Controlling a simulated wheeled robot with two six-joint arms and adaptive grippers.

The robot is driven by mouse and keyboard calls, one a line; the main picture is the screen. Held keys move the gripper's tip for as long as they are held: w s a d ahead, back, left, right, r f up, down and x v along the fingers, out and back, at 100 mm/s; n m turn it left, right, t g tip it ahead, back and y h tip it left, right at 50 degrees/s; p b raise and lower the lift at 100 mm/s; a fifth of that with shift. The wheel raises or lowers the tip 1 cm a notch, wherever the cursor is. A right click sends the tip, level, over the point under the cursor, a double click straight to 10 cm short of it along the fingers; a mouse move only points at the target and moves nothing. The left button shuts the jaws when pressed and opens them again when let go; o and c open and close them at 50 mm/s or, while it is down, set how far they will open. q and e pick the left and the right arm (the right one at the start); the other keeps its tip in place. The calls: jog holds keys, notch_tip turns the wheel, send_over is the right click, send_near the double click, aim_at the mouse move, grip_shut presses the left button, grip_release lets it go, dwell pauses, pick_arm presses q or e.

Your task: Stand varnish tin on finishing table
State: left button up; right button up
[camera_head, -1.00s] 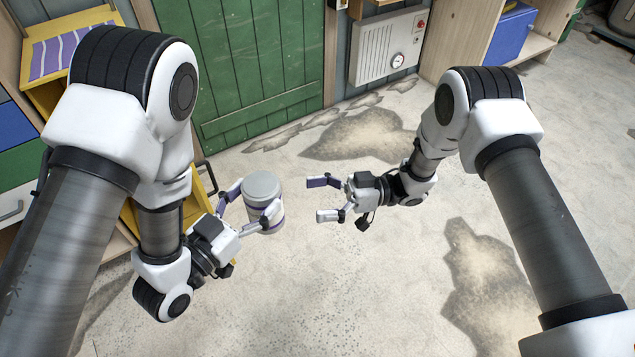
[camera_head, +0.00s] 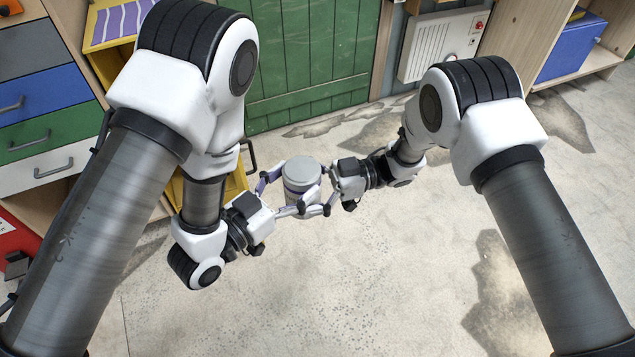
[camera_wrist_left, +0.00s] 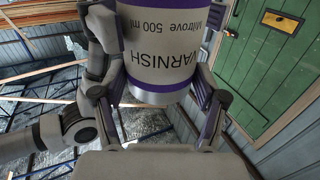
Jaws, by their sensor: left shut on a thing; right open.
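My left gripper (camera_head: 288,194) is shut on the tin, with a finger on either side in the left wrist view (camera_wrist_left: 155,105). My right gripper (camera_head: 322,190) is open at the tin's right side. Its fingers overlap the tin in view, and I cannot tell whether they touch it. No finishing table can be made out.
A drawer cabinet (camera_head: 45,110) stands at the left, with a yellow open unit (camera_head: 118,22) beside it. A green plank door (camera_head: 310,60), a white heater (camera_head: 440,45) and a wooden shelf with a blue box (camera_head: 572,50) line the back. The stained floor (camera_head: 330,290) in front is clear.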

jog(key=c, duration=1.7)
pick_arm(q)
jog(key=o, duration=1.7)
